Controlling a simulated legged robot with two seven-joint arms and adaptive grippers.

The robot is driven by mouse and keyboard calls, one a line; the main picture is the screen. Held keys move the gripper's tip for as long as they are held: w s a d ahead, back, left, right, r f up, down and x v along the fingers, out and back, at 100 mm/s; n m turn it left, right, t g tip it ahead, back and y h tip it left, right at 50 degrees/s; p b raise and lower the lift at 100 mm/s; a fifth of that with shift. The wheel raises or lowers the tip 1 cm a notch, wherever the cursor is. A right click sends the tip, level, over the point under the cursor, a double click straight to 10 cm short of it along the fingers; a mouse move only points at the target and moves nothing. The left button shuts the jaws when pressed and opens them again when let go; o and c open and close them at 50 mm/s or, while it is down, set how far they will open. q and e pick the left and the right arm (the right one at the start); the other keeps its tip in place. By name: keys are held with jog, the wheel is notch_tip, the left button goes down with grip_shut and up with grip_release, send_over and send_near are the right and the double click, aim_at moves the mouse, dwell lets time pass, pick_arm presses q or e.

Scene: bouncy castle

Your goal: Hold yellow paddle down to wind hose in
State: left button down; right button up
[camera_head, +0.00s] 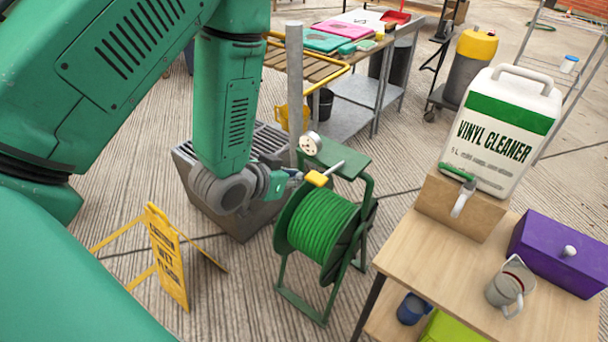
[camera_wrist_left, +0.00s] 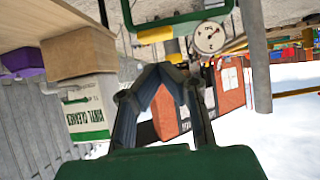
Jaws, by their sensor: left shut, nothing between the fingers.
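The yellow paddle (camera_head: 317,178) sits on the green hose reel frame, at the near end of a pale lever. The green hose (camera_head: 322,226) is wound on the reel below it. My left gripper (camera_head: 296,174) is shut and empty, just left of the paddle in the head view. In the left wrist view, which looks upside down, the shut fingertips (camera_wrist_left: 165,73) lie just below the yellow paddle (camera_wrist_left: 155,35) in the picture. I cannot tell whether they touch it. My right gripper is not in view.
A pressure gauge (camera_head: 310,143) and a grey post (camera_head: 295,85) stand close behind the paddle. A wooden table (camera_head: 425,260) with a vinyl cleaner jug (camera_head: 500,130) is at the right. A yellow wet-floor sign (camera_head: 165,258) stands at the left.

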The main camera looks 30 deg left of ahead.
pick_arm(q)
jog(key=v, duration=0.4)
jog(key=shift+s+d+r, duration=0.1)
jog(key=shift+s+r, duration=0.05)
jog(key=shift+r, duration=0.05)
dwell(0.3)
